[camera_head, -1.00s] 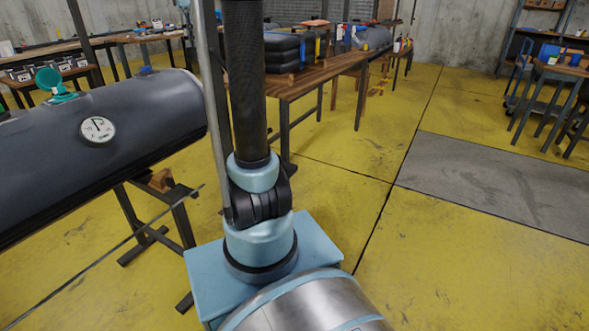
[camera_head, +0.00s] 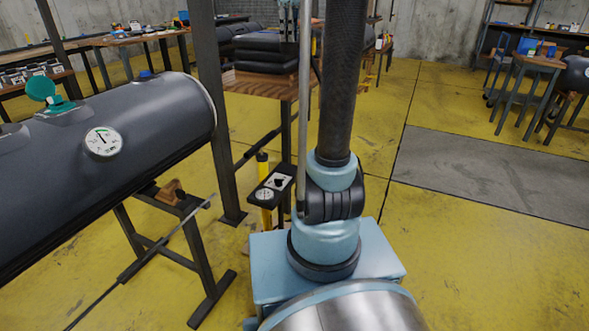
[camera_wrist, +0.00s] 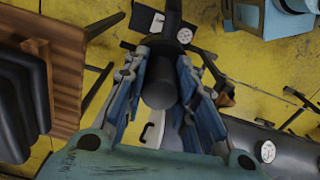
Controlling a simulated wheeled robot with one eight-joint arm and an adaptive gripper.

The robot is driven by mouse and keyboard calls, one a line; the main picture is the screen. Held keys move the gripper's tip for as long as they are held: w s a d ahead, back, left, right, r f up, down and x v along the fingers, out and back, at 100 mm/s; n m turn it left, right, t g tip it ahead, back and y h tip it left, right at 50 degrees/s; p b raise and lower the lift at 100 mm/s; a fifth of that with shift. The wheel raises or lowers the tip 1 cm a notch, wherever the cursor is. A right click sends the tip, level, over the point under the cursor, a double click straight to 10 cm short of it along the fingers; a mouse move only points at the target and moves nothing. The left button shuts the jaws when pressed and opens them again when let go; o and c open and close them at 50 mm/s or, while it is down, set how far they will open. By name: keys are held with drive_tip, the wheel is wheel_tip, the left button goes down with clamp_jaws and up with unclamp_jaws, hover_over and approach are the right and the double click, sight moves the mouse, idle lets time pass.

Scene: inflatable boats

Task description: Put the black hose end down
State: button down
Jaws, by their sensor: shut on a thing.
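In the wrist view, my gripper (camera_wrist: 161,88) has its two blue-lined fingers closed on either side of a black hose end (camera_wrist: 160,84). The hose end is a thick dark cylinder, with its round face toward the camera, above the floor. A dark length continues behind it toward the top of the picture.
A grey boat tube (camera_head: 150,120) with a gauge and an open green valve cap (camera_head: 42,90) lies on trestles at left. A wooden table (camera_head: 262,84) bears stacked black bundles.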

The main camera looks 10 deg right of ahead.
drive_tip(key=shift+d, duration=0.15)
drive_tip(key=shift+f, duration=0.1)
drive_tip(key=w+f, duration=0.4)
drive_tip(key=f, duration=0.7)
drive_tip(key=w+f+m, duration=0.1)
drive_tip(key=w+f, duration=0.2)
drive_tip(key=f, duration=0.8)
drive_tip(key=w+f, duration=0.4)
drive_tip(key=f, duration=0.8)
drive_tip(key=shift+s+f, duration=0.25)
drive_tip(key=shift+f, duration=3.3)
drive_tip(key=shift+s+f, duration=0.3)
drive_tip(key=shift+f, duration=3.25)
drive_tip(key=shift+s+f, duration=0.25)
drive_tip(key=shift+f, duration=3.3)
drive_tip(key=c, duration=1.3)
unclamp_jaws()
